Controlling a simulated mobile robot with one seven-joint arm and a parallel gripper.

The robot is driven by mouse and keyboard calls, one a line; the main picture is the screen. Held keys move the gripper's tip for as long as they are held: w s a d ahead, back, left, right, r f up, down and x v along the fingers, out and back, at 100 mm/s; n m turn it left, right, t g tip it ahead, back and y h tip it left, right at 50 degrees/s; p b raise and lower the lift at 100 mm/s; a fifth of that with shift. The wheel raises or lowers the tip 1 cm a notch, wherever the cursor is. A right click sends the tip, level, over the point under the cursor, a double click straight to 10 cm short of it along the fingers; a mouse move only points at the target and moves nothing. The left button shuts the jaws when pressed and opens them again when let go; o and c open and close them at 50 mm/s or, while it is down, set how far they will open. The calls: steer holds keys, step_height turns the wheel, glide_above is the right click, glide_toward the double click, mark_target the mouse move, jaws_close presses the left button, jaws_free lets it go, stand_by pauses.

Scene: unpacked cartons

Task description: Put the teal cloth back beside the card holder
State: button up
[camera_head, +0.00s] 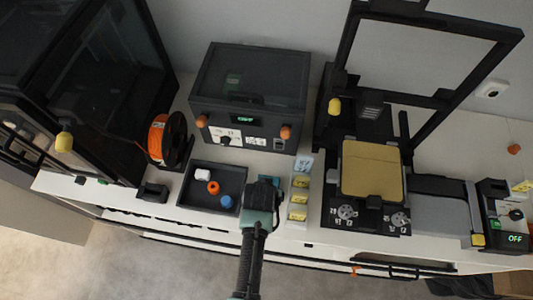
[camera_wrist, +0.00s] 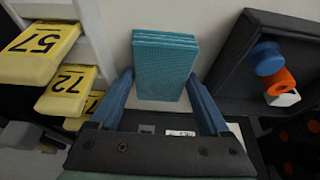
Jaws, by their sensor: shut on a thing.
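The teal cloth (camera_wrist: 164,62) is a folded, layered block in the wrist view. My gripper (camera_wrist: 160,88) is shut on it, with one blue finger at each side. The cloth is over the pale strip of counter between the card holder and the dark tray; whether it touches the counter I cannot tell. The card holder (camera_head: 300,211) is a white rack with yellow cards, just right of my gripper (camera_head: 263,184) in the head view. In the wrist view its yellow cards (camera_wrist: 40,52) are at the left, apart from the cloth. The cloth is not discernible in the head view.
A dark tray (camera_head: 182,197) with white, orange and blue pieces lies left of my gripper. Behind stands a dark box-shaped machine (camera_head: 250,80); an orange spool (camera_head: 157,139) is to its left. A printer with a tan plate (camera_head: 371,170) stands right of the card holder.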

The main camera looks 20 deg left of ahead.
steer(key=shift+f, duration=0.2)
steer(key=o, duration=1)
steer(key=shift+r, duration=0.1)
steer(key=shift+v, duration=6.15)
